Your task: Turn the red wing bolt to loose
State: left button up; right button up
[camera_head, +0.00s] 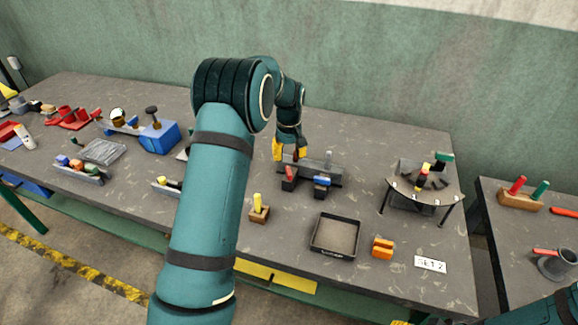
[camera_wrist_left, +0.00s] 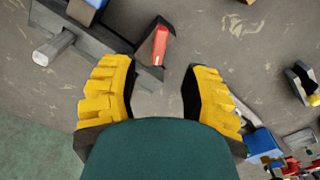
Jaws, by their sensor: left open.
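The red wing bolt (camera_head: 289,173) stands on a dark block at the front left of a grey fixture (camera_head: 318,171) on the table. It also shows in the left wrist view (camera_wrist_left: 159,45), just ahead of the fingertips. My left gripper (camera_head: 290,156) points down just behind and above the red bolt. Its yellow fingers are spread apart with nothing between them, as the left wrist view (camera_wrist_left: 160,70) shows. The red bolt lies in line with the gap between the fingers, seemingly untouched.
A blue-handled part (camera_head: 322,181) and a grey rod (camera_head: 328,158) are on the same fixture, close by. A yellow-topped block (camera_head: 259,208), a black tray (camera_head: 316,241) and an orange block (camera_head: 382,248) stand in front. A round stand (camera_head: 402,190) is at right.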

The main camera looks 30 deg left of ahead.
aim_at(289, 172)
pick_arm(q)
jog(key=shift+r, duration=2.15)
